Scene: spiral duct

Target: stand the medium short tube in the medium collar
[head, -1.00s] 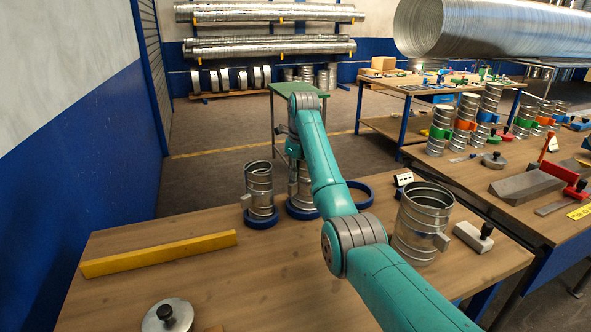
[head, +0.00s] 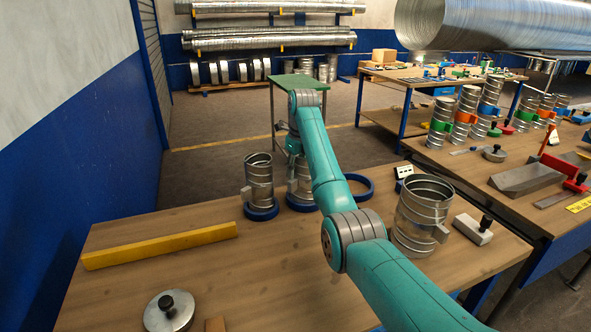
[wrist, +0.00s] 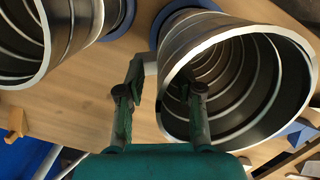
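The medium tube (head: 302,188) is a ribbed metal cylinder, upright in the middle blue collar (head: 302,206), partly hidden by my arm. My gripper (head: 293,146) is at its top, half hidden by the arm. In the wrist view a tube (wrist: 262,90) with a side tab stands over a blue collar (wrist: 182,12). My gripper (wrist: 162,95) straddles its near wall, one finger outside by the tab and one inside the mouth. The fingers are apart with a gap to the wall. Full seating in the collar is hidden.
A narrower tube (head: 258,176) stands in the left blue collar (head: 261,212). A wider tube (head: 420,215) stands right of my arm, near an empty blue collar (head: 366,192).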

